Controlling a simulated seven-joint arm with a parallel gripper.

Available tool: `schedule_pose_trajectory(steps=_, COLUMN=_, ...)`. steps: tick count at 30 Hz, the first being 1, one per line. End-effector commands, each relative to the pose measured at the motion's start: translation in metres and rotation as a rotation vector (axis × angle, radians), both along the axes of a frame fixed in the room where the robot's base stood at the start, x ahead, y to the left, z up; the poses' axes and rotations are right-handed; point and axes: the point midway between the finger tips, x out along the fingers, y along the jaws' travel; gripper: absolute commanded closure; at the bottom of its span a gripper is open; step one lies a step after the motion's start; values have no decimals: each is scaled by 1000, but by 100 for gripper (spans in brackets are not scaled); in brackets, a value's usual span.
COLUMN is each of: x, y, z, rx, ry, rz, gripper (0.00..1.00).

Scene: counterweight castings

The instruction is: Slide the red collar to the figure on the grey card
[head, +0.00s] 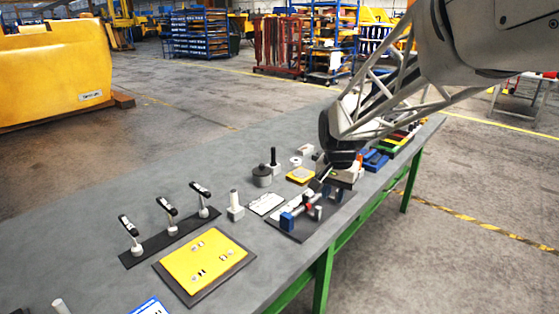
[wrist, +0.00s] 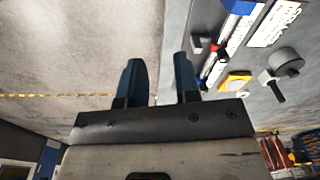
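The red collar (head: 308,197) is a small piece on a rail between two blue end blocks (head: 287,220), on a dark base plate on the bench. The rail assembly also shows at the upper right of the wrist view (wrist: 230,40), with small red parts; I cannot tell which is the collar. A pale card (head: 266,204) with dark marks lies left of the rail; its figure is too small to read. My gripper (head: 322,177) is over the far end of the rail, apart from the collar. In the wrist view its two fingers (wrist: 158,80) stand apart with nothing between them.
A yellow board (head: 204,264) and a black strip with several levers (head: 168,236) lie nearer. The bench's right edge runs close beside the rail.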

Motion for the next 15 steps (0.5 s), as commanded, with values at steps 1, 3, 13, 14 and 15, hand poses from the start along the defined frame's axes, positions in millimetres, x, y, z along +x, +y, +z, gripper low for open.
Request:
schedule_pose_trajectory(steps=1, x=12, y=0, z=-6, rx=1, ry=8, rz=-16, gripper=70)
schedule_pose_trajectory(steps=3, x=26, y=1, z=-13, rx=4, ry=16, rz=-43, gripper=70)
schedule_pose_trajectory(steps=13, x=92, y=4, z=-50, rx=10, ry=54, rz=-165, gripper=70)
schedule_pose_trajectory(steps=14, x=97, y=4, z=-53, rx=10, ry=56, rz=-176, gripper=70)
schedule_pose_trajectory(steps=15, x=103, y=4, z=-58, rx=11, ry=60, rz=-189, gripper=70)
